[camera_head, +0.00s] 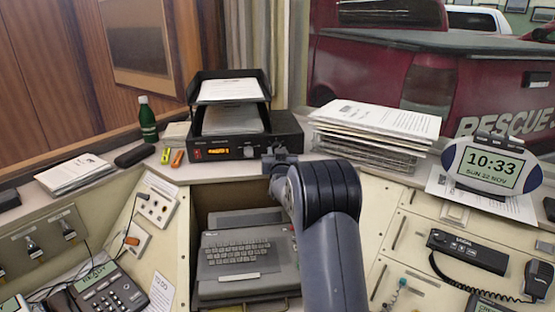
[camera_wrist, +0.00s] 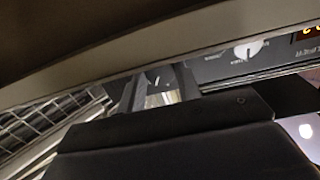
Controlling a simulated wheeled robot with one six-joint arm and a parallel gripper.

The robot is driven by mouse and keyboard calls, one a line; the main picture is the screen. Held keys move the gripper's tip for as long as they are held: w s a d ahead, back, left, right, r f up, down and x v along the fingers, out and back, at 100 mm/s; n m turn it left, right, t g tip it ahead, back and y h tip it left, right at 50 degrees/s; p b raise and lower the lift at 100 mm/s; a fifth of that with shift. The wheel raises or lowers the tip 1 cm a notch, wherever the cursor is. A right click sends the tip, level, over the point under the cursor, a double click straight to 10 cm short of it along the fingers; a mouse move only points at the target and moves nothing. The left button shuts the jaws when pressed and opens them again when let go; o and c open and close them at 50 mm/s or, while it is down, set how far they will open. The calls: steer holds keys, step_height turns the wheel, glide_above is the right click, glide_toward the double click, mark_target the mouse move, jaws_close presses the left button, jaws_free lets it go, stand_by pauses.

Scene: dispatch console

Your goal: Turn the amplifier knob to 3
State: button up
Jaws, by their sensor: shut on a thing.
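The amplifier (camera_head: 285,128) is a black box on the ledge with a lit orange display on its front. My gripper (camera_head: 280,160) is at the right part of its front panel and hides that part in the head view. In the wrist view my gripper (camera_wrist: 158,88) is shut on a silvery knob (camera_wrist: 158,98), with a finger on either side of it. A short light mark shows on the dark surface by the knob; I cannot read a setting from it. A second, pale knob (camera_wrist: 248,48) sits free beside it, nearer the display (camera_wrist: 308,33).
A black paper tray (camera_head: 230,105) stands on the amplifier. A paper stack (camera_head: 375,120) lies right of it, with a football-shaped clock (camera_head: 492,165) further right. A keyboard device (camera_head: 245,255) sits in the recess below.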

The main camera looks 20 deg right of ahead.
steer(key=shift+f+m+b, duration=0.25)
steer(key=shift+m+b, duration=0.45)
steer(key=shift+b, duration=0.3)
steer(key=shift+r+m+b, duration=0.25)
steer(key=shift+m+b, duration=0.45)
steer(key=o, duration=1)
steer(key=shift+c, duration=0.2)
steer(key=shift+s, duration=0.1)
steer(key=b+v, duration=0.1)
steer(key=v, duration=0.9)
steer(key=shift+s+b, duration=0.3)
steer(key=shift+b, duration=0.1)
steer(key=shift+w, duration=0.15)
